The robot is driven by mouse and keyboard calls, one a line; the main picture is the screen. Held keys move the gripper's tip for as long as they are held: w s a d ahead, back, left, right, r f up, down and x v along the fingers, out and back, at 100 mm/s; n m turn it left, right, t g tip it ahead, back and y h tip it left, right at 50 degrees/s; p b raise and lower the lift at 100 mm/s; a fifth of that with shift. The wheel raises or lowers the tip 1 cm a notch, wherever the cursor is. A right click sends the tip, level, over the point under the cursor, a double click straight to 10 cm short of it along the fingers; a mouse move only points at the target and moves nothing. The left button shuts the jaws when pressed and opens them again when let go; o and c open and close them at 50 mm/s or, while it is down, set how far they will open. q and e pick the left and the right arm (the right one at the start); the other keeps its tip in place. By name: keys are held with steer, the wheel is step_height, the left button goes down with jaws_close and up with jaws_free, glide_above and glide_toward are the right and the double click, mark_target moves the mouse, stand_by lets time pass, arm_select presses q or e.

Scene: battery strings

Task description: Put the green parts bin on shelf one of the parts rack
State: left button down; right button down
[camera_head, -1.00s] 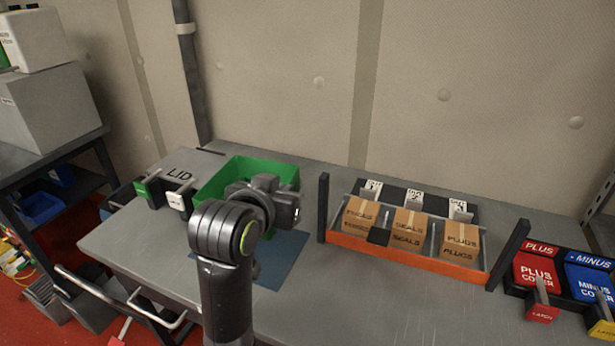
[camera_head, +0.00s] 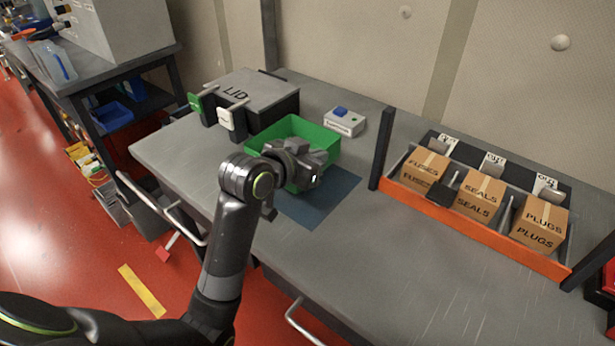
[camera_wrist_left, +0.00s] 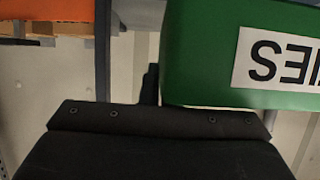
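The green parts bin (camera_head: 320,139) is at the back of the bench, by the blue mat (camera_head: 338,192). My left gripper (camera_head: 312,178) is at its near side and hides part of it. In the left wrist view, the bin (camera_wrist_left: 205,55) fills the upper right, with a white label (camera_wrist_left: 280,62) reading upside down. The black gripper body (camera_wrist_left: 160,145) is below it. The fingertips are not clear, so I cannot tell whether they hold the bin, or whether the bin rests on the bench. My right gripper is out of view. Nothing in view is marked as the parts rack.
A grey LID box (camera_head: 258,90) with green and white tags stands left of the bin. A small device with a blue button (camera_head: 342,112) is behind it. An orange-fronted tray of cartons (camera_head: 470,235) stands right. A shelved bench (camera_head: 120,70) is far left. The front bench top is clear.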

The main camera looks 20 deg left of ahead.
mark_target(308, 208)
arm_select(q)
steer(key=shift+f, duration=0.85)
step_height(308, 208, down, 3)
steer(key=shift+r, duration=0.2)
steer(key=shift+f, duration=0.35)
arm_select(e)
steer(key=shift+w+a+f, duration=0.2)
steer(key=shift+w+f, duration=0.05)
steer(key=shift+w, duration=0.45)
arm_select(q)
steer(key=shift+f, duration=0.1)
steer(key=c, duration=2.1)
jaws_free()
steer(key=shift+f, duration=0.1)
steer(key=o, duration=0.4)
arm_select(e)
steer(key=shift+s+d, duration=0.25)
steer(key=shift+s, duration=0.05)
